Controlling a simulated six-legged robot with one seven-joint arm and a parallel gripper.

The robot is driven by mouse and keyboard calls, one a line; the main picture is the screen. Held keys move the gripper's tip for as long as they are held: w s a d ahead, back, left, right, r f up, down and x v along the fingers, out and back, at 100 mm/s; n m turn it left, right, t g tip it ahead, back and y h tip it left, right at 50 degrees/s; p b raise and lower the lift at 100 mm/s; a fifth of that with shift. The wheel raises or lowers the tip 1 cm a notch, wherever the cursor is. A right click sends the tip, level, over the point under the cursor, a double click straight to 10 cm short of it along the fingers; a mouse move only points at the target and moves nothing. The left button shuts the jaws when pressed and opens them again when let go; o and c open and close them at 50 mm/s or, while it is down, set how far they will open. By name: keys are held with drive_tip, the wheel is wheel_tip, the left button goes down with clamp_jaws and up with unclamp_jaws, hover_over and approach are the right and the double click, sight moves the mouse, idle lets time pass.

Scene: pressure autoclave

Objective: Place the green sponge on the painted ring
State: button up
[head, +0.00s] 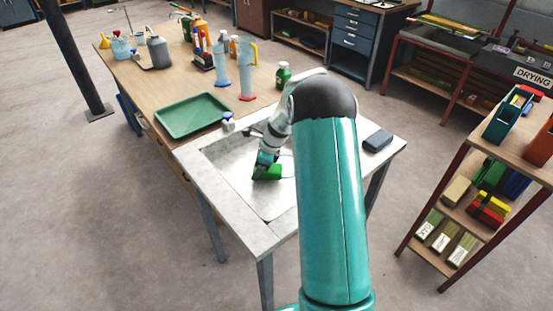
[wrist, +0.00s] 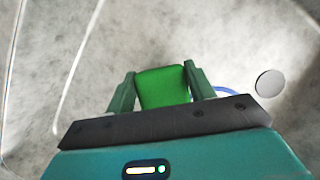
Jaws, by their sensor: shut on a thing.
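The green sponge (head: 267,173) is between the fingers of my gripper (head: 266,160), over the sunken steel basin of the sink bench. In the wrist view the sponge (wrist: 162,88) sits between both dark green fingers of my gripper (wrist: 160,80), which are shut on it. I cannot tell whether the sponge touches the basin floor.
A grey round disc (wrist: 270,83) lies right of the ring. A dark grey block (head: 378,140) rests on the bench's right rim. A green tray (head: 192,115), bottles and cylinders stand on the wooden table behind. A shelf (head: 470,210) stands at right.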

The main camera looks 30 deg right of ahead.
drive_tip(key=d, duration=0.2)
drive_tip(key=w+d, duration=0.1)
drive_tip(key=d, duration=0.4)
drive_tip(key=shift+w+d, duration=0.15)
drive_tip(key=shift+d, duration=0.25)
drive_tip(key=shift+d+f, duration=0.25)
drive_tip(key=shift+d, duration=0.1)
drive_tip(key=shift+a+f, duration=0.1)
drive_tip(key=shift+f, duration=0.3)
drive_tip(key=shift+f, duration=0.1)
drive_tip(key=o, duration=1)
drive_tip(key=v, duration=1.2)
